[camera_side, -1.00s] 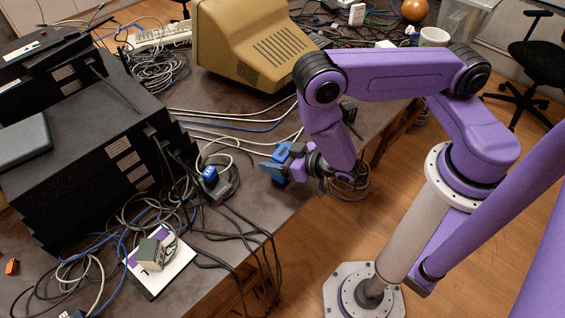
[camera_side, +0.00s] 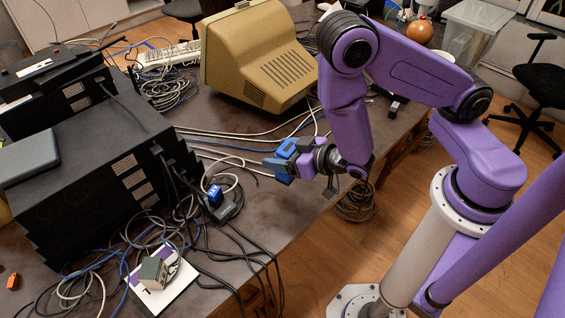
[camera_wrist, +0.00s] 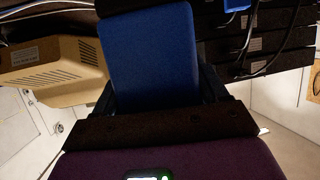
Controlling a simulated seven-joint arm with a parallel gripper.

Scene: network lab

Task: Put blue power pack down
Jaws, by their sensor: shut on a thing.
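The blue power pack (camera_side: 286,152) is held in my gripper (camera_side: 284,164) near the table's right edge in the side view. My gripper is shut on it, and the pack appears to be above the table surface, though the exact gap is hard to judge. In the wrist view the pack's blue face (camera_wrist: 150,58) fills the upper middle, between the dark fingers. The grey-brown table (camera_side: 262,215) lies under and left of the gripper.
A beige monitor (camera_side: 258,58) stands behind the gripper. Black stacked equipment (camera_side: 85,180) stands at left. A blue plug (camera_side: 214,195) on a grey block, with many loose cables (camera_side: 245,262), lies left of the gripper. A white card with a small grey-green box (camera_side: 153,271) lies at the front.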

